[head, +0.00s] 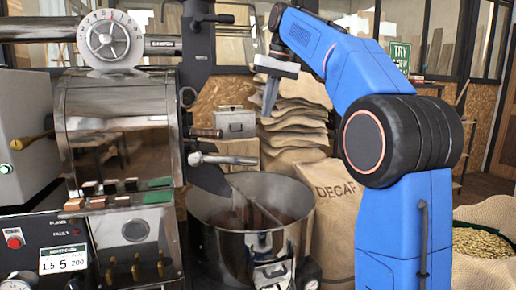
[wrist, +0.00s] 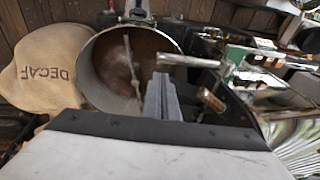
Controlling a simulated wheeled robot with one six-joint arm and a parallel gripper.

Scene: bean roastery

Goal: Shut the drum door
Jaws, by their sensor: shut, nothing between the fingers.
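The roaster (head: 118,125) stands at the left of the head view, with a glossy cylindrical body. On its right side a metal bar handle with a rounded end (head: 225,158) sticks out over the round steel bin, beside a dark plate (head: 207,177). These seem to belong to the drum door; I cannot tell how far it stands open. In the wrist view the bar handle (wrist: 190,61) lies just beyond my fingertips. My gripper (head: 269,108) is shut and empty, pointing down above the bin, up and right of the handle. Its fingers show in the wrist view (wrist: 160,98).
The round steel bin (head: 297,238) stands below, with stirring arms inside. A wooden-handled part (head: 205,133) sits just above the bar handle. Stacked sacks (head: 295,115) and a DECAF sack (head: 334,195) stand behind. Open air lies between my gripper and the handle.

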